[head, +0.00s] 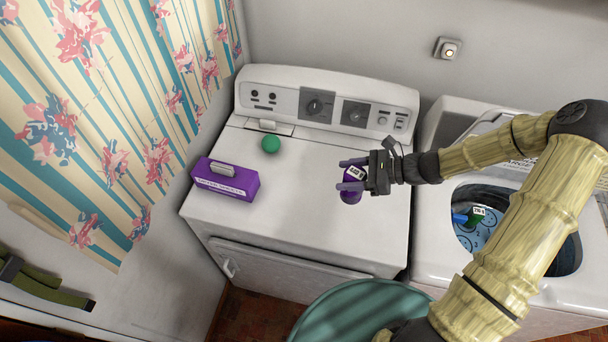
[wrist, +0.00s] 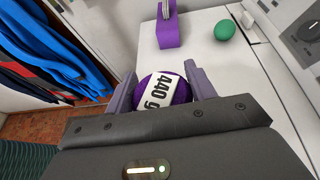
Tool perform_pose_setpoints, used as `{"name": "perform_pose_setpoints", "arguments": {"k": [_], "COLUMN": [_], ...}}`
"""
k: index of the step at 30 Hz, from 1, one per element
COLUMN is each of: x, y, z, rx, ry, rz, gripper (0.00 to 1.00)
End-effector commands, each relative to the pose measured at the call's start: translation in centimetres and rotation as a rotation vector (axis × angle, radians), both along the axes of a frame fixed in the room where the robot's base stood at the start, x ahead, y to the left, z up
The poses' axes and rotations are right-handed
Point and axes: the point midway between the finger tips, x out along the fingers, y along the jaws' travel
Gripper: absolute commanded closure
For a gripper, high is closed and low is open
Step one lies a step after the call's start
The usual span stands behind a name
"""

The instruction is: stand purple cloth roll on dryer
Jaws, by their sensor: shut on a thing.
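The purple cloth roll (head: 350,197), with a white label, is between the fingers of my gripper (head: 345,174), over the right part of the white dryer's (head: 285,215) top. In the wrist view the roll (wrist: 146,88) shows its rounded end and a label reading "440 g". My gripper (wrist: 160,75) is shut on it, one finger on each side. The roll's lower part is mostly hidden, and I cannot tell whether it touches the dryer top.
A purple box (head: 226,181) with a grey handle and a green ball (head: 270,143) sit on the dryer's left half. The open washer (head: 440,215) stands at right, with a teal round tub (head: 350,312) in front. The dryer top's middle is clear.

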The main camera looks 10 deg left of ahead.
Motion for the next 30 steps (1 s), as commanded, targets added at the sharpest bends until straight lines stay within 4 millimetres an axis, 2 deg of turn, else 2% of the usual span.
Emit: {"name": "perform_pose_setpoints", "arguments": {"k": [16, 20, 27, 30], "x": [0.0, -0.1, -0.1, 0.0], "y": [0.2, 0.3, 0.3, 0.2], "z": [-0.3, -1.5, -4.8, -5.5], "rx": [0.002, 0.004, 0.003, 0.002], "ry": [0.001, 0.003, 0.002, 0.001], "rz": [0.004, 0.005, 0.005, 0.004], "gripper": [0.82, 0.82, 0.82, 0.82]}}
